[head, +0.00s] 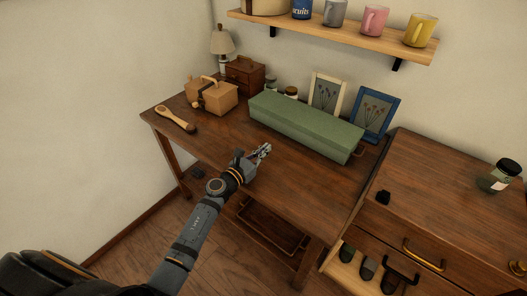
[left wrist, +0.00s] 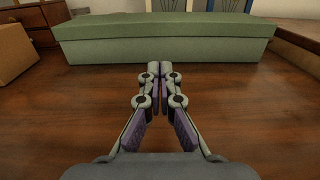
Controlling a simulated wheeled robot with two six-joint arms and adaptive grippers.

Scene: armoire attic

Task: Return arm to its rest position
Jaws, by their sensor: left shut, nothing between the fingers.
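My left gripper (head: 263,151) is shut and empty over the middle of the wooden table (head: 205,136). In the left wrist view its two fingertips (left wrist: 160,70) meet in front of a long green box (left wrist: 110,45). In the head view the green box (head: 305,122) lies across the table just beyond the gripper. The dark table top (left wrist: 240,100) under the fingers is bare. My right gripper is not in view.
At right is a dresser (head: 440,180) with a jar (head: 499,176) and an open drawer (head: 345,270). A shelf with mugs hangs above.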

